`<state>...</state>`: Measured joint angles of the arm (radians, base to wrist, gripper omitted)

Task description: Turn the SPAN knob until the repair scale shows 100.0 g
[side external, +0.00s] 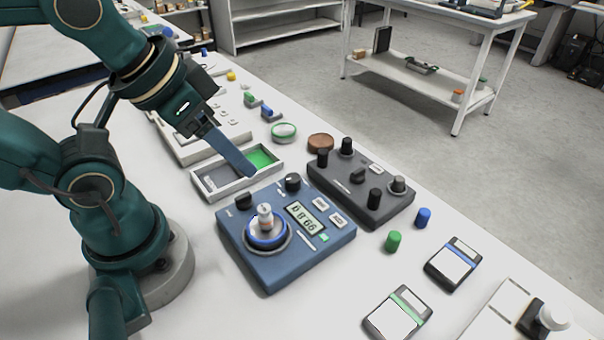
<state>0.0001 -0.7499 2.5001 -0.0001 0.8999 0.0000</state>
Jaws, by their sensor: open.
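My gripper (246,171) is open and empty, above and behind the left knob, apart from both knobs.
A dark box with several upright knobs (351,205) stands close to the scale's right. A tray with a green section (206,190) lies under my gripper. Two pocket-sized devices lie in front.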

